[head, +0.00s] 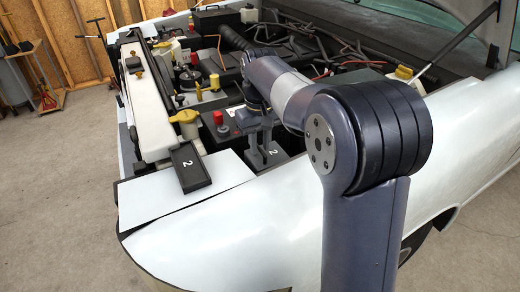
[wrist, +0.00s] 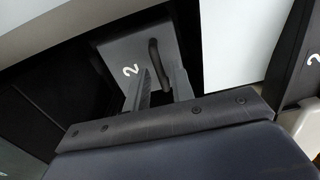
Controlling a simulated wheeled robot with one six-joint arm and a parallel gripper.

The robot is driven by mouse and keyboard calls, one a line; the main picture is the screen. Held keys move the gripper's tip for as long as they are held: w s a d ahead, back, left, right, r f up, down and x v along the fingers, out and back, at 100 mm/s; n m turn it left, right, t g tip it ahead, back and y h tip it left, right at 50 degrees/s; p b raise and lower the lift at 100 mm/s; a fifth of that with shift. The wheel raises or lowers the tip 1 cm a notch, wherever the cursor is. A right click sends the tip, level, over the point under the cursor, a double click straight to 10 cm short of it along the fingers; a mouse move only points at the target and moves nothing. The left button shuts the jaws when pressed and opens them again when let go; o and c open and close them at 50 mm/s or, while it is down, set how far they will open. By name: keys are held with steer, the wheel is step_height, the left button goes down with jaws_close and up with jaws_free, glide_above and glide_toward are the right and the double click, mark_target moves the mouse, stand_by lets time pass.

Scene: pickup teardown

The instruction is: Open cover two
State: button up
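A dark cover marked 2 (head: 290,155) lies in the engine bay, partly behind my gripper. In the wrist view this cover (wrist: 128,52) looks grey, with a black bar handle (wrist: 158,64) on top. My gripper (head: 258,158) points down over it. In the wrist view my gripper (wrist: 162,88) has its fingers apart, with the near end of the handle between them. I see no clear contact on both sides. The cover looks closed. My wrist hides its near side.
A second black piece marked 2 (head: 190,168) lies by the white panel at the left; it also shows at the wrist view's right edge (wrist: 300,55). A battery with a red cap (head: 219,119) and a yellow-capped reservoir (head: 186,117) stand close by. The white fender (head: 225,235) is clear.

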mark_target(268, 154)
jaws_close()
steer(key=shift+r, duration=0.1)
steer(key=shift+w+d+r+p, duration=0.25)
steer(key=shift+d+r+p, duration=0.15)
steer(key=shift+d+p, duration=0.15)
steer(key=shift+w+d+r+p, duration=0.2)
steer(key=shift+d+r+p, duration=0.15)
steer(key=shift+d+p, duration=0.15)
steer(key=shift+d, duration=0.1)
steer(key=shift+w+d+r, duration=0.25)
steer(key=shift+d, duration=0.3)
steer(key=shift+w+d+r, duration=0.25)
steer(key=shift+d, duration=0.3)
